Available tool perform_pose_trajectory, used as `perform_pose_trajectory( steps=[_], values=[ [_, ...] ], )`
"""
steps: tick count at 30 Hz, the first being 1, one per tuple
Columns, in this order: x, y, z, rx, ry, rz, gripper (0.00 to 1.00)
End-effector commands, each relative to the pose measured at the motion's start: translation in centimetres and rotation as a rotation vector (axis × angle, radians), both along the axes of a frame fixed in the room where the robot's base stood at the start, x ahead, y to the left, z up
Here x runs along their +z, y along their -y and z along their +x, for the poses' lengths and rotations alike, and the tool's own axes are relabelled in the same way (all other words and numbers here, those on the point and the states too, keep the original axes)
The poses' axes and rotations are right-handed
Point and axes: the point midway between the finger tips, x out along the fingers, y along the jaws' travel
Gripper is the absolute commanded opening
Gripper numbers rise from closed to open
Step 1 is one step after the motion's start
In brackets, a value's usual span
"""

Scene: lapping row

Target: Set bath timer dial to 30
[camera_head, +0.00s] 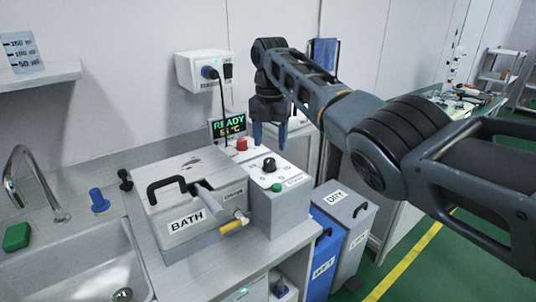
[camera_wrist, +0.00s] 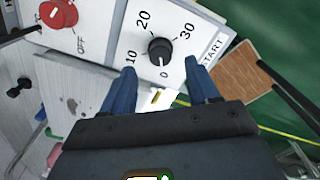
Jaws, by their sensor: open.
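The timer dial is a black round knob (camera_head: 269,164) on top of the grey control box beside the bath. In the wrist view the knob (camera_wrist: 160,50) sits on a white plate marked 0, 10, 20 and 30. My gripper (camera_head: 270,134) points down above the control box, a little above the knob. In the wrist view my gripper (camera_wrist: 159,72) has its two blue fingers apart, with nothing between them. The knob shows just beyond the fingertips, and no contact is visible.
A red knob (camera_wrist: 58,14) marked OFF is near the dial. A green button (camera_head: 276,187) sits in front of it. A READY display (camera_head: 229,127) stands behind. The bath (camera_head: 180,226) with its lid handle is at left; bins (camera_head: 350,220) stand at right.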

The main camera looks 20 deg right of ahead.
Motion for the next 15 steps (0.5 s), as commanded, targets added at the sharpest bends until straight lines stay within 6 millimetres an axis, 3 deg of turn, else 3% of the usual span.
perform_pose_trajectory(
  steps=[9, 15],
  values=[
    [-4.7, 0.0, -0.1, -0.001, -0.003, 0.0, 0.6],
    [-5.9, 0.0, 0.0, 0.0, 0.0, 0.0, 0.6]
  ],
)
